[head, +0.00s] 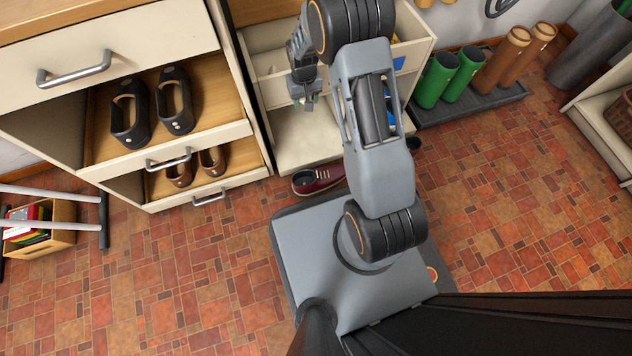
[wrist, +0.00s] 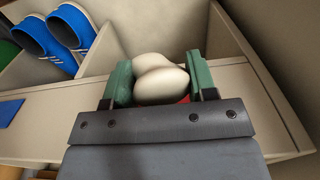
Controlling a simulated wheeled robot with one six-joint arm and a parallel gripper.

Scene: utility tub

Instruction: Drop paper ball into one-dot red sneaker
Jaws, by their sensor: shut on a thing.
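My gripper (head: 308,102) hangs over the open cream compartments at the left of my arm. In the wrist view its green-padded fingers (wrist: 160,86) are shut on a pale, rounded, two-lobed lump, which I take to be the paper ball (wrist: 160,82). A small red patch shows just below the lump; I cannot tell what it belongs to. A dark red sneaker (head: 318,181) lies on the floor in front of the cream unit, partly behind my arm. Its dot marking is too small to read. Any other red sneaker is hidden or not clear.
Blue shoes (wrist: 62,32) stand in a compartment beside my gripper, split off by cream dividers (wrist: 95,62). Black shoes (head: 152,105) and brown shoes (head: 195,165) sit in open drawers at left. Green boots (head: 448,77) and brown boots (head: 515,55) stand on a dark tray (head: 470,102).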

